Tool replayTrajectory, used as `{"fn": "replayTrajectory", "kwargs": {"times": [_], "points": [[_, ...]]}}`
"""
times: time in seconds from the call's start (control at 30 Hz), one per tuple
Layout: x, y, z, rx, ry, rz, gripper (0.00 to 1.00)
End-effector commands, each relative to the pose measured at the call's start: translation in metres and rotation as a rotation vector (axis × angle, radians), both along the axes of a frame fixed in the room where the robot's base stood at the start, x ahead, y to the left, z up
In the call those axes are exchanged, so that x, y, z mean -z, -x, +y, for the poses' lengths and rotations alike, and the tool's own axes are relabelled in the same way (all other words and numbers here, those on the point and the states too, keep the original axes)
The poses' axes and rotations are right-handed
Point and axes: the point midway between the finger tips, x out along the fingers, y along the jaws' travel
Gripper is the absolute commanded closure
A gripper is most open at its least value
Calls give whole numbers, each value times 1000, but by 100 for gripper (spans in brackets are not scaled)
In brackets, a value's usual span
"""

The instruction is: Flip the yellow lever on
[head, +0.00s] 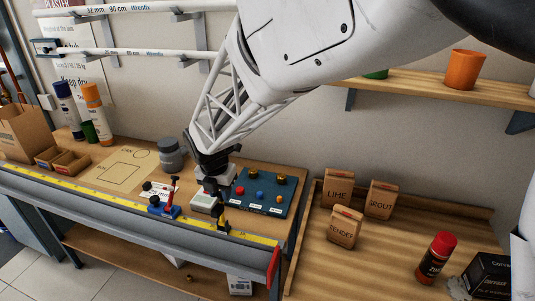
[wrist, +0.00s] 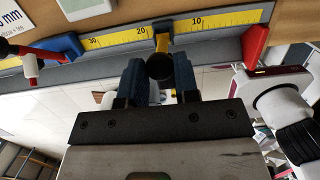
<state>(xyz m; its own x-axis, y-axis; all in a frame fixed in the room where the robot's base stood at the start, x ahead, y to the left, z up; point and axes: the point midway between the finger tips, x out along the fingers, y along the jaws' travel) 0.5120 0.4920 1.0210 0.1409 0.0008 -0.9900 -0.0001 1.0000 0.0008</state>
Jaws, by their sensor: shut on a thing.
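The yellow lever (wrist: 161,42) stands at the front edge of the bench, beside the yellow measuring tape. In the wrist view its dark round end (wrist: 159,67) lies between the two blue fingers of my gripper (wrist: 160,78), which are shut on it. In the head view the lever (head: 222,225) shows small and low at the bench's front edge, just below my gripper (head: 217,205). The fingers are hard to make out in that view. I cannot tell the lever's exact tilt.
A red lever on a blue base (head: 160,208) stands to the left on the bench. A blue panel with knobs (head: 258,192) lies right of my gripper. A grey container (head: 171,158) stands behind. A red end piece (head: 273,266) closes the measuring tape's right end.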

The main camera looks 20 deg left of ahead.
Motion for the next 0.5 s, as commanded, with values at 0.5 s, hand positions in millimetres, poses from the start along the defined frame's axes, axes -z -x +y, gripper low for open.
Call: {"fn": "replayTrajectory", "kwargs": {"times": [0.5], "points": [[0, 1, 0, 0, 1, -14, 65]]}}
